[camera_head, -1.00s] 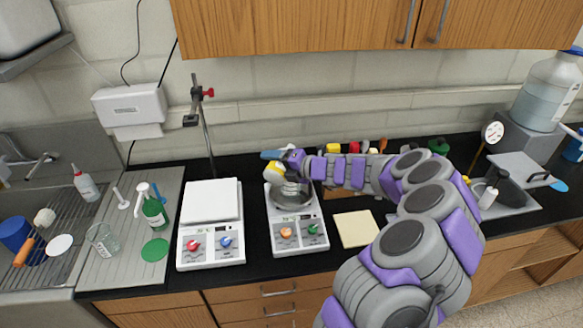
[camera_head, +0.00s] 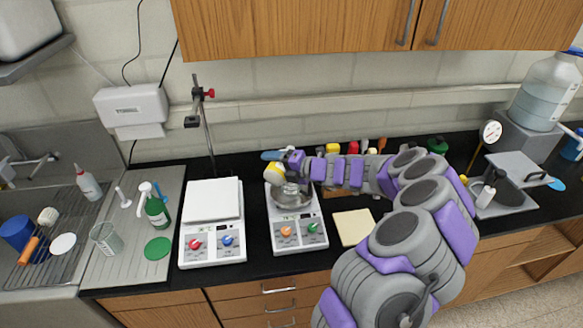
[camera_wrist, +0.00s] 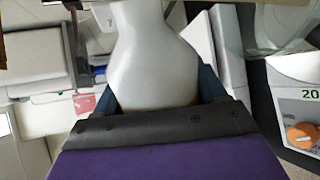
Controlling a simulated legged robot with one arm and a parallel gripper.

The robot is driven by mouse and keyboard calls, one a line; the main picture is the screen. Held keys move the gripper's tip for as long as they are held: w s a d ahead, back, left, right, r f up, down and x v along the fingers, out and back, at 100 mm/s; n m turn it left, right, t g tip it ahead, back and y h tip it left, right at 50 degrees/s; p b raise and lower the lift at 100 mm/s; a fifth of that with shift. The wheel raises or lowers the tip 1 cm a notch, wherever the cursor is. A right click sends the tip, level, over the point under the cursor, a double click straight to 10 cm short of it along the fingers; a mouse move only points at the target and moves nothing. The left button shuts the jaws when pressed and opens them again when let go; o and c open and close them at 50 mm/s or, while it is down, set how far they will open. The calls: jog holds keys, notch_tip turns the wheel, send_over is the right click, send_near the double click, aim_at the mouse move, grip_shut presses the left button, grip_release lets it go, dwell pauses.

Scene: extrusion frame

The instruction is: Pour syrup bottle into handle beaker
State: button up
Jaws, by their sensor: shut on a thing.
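My gripper (camera_head: 276,157) is shut on the syrup bottle (camera_head: 274,176), a white bottle with some yellow showing. In the wrist view the white bottle body (camera_wrist: 150,60) sits between the dark fingers. The bottle looks tilted, just above and at the left of a greyish round vessel (camera_head: 292,200), likely the handle beaker, on the right-hand white hotplate. A clear rim (camera_wrist: 285,28) shows at the upper right of the wrist view. The bottle's mouth and any flow of syrup cannot be made out. The vessel's handle is not clear.
The right hotplate (camera_head: 297,240) has orange and green knobs. A second white plate device (camera_head: 212,246) stands left of it, with a stand (camera_head: 205,135) behind. A green bottle (camera_head: 156,213) and a glass beaker (camera_head: 107,240) are farther left. A cream pad (camera_head: 354,228) lies at right.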

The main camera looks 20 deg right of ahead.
jog(key=shift+p, duration=0.55)
jog(key=shift+f+m+p, duration=0.5)
jog(key=shift+f+p, duration=0.15)
jog(key=shift+p, duration=1.3)
jog(key=shift+b, duration=0.75)
jog(key=shift+r+n+b, duration=0.15)
jog(key=shift+n+b, duration=0.15)
jog(key=shift+b, duration=0.8)
jog(key=shift+r+b, duration=0.2)
jog(key=shift+b, duration=0.7)
jog(key=n+b, duration=0.1)
jog(key=b, duration=0.2)
jog(key=shift+d, duration=0.1)
jog(key=shift+w+r+b, duration=0.1)
jog(key=shift+r+b, duration=0.3)
jog(key=shift+d+b, duration=0.1)
jog(key=shift+b, duration=0.4)
jog(key=shift+f+n+b, duration=0.1)
jog(key=shift+n+b, duration=0.2)
jog(key=shift+b, duration=0.55)
